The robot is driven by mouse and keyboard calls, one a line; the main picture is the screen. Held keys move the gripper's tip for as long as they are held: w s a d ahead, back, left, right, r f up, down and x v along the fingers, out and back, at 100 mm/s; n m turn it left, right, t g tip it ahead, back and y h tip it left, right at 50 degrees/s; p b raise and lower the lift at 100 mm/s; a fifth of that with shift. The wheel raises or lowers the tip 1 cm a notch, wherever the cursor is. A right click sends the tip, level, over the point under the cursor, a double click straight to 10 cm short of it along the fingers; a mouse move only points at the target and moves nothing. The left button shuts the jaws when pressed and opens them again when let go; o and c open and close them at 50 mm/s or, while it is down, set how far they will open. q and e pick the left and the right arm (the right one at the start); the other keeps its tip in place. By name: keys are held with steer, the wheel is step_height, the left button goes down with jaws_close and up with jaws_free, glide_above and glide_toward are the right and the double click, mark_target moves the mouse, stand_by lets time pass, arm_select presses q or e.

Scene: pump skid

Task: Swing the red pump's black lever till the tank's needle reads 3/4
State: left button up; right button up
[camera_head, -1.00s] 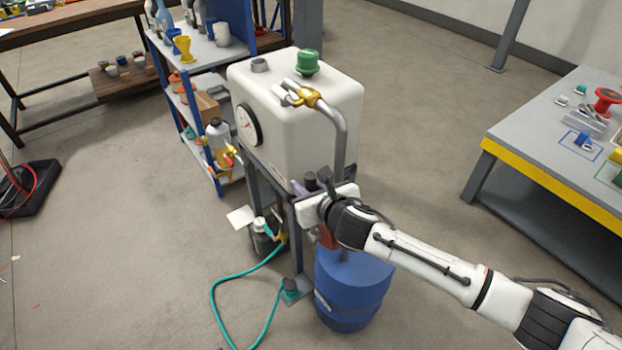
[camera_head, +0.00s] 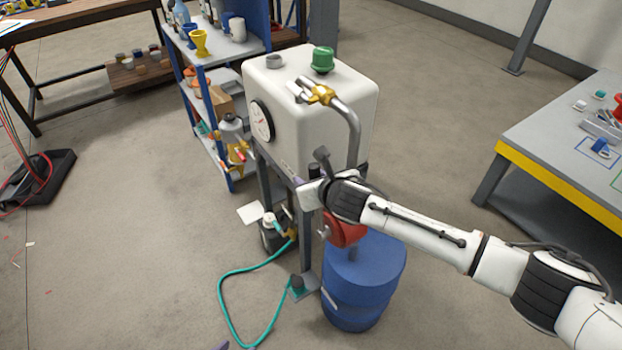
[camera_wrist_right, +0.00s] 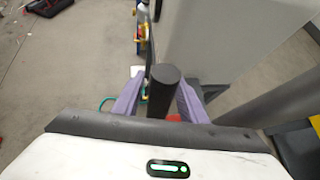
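The red pump (camera_head: 345,231) sits on top of the blue drum, partly hidden by my right arm. Its black lever (camera_head: 322,157) sticks up beside the tank; its dark round end also shows in the right wrist view (camera_wrist_right: 165,84). My right gripper (camera_head: 306,190) is at the lever. In the right wrist view, its two purple fingers stand on either side of the lever, with gaps visible, so it looks open around it. The white tank (camera_head: 320,105) carries a round dial (camera_head: 262,121); its needle is too small to read exactly. A purple tip, probably my left gripper (camera_head: 222,346), shows at the bottom edge.
The blue drum (camera_head: 363,275) stands below the pump. A bent metal pipe (camera_head: 352,125) runs down the tank's right side. A teal hose (camera_head: 222,300) loops on the floor at left. A grey table with a yellow edge (camera_head: 560,185) stands right. Floor between is clear.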

steer(key=shift+s, duration=0.1)
steer(key=v, duration=1)
steer(key=shift+d+r, duration=0.1)
steer(key=shift+d, duration=0.05)
